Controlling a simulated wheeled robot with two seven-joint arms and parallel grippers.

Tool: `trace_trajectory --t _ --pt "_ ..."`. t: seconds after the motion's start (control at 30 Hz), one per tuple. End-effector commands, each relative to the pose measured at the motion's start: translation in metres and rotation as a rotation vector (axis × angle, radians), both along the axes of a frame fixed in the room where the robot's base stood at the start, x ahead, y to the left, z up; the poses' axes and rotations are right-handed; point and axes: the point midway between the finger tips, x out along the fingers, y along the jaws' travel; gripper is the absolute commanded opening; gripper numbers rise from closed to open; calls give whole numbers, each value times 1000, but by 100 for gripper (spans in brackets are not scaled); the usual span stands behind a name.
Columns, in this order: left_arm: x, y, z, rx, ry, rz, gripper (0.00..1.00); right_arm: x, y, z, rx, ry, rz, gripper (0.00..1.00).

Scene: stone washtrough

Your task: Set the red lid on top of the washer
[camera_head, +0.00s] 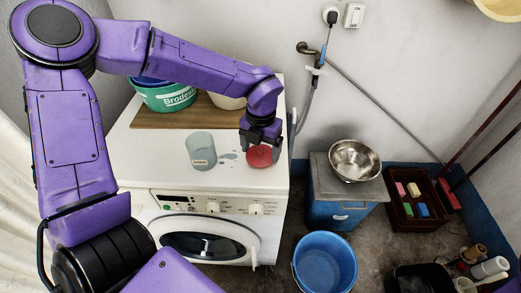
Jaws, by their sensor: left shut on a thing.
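The red lid (259,156) is on or just above the right part of the washer top, close to the right edge. My left gripper (260,143) points down from above and is shut on the lid, covering its far side. Whether the lid touches the top cannot be told. The white washer (150,165) stands against the wall, with its round door and knobs facing front. My right gripper is not in view.
A translucent cup (201,151) stands left of the lid, with a small wet patch between them. A green tub (168,97) and a pale container (228,101) stand on a wooden board behind. A blue bucket (324,263) and a steel bowl (354,160) are to the right.

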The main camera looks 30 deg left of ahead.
Motion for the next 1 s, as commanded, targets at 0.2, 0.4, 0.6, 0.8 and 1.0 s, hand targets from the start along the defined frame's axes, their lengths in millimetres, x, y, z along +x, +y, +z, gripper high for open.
trace_trajectory --t 0.2,0.4,0.6,0.8,1.0 --pt "0 0 -14 -1 0 1 56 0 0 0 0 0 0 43" --pt "-1 0 -17 -1 0 1 56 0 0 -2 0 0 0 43" --pt "-1 0 -17 -1 0 1 100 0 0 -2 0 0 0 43" --pt "0 0 -10 0 -2 1 100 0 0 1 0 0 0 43" --pt "1 0 32 -1 -6 2 100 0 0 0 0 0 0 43"
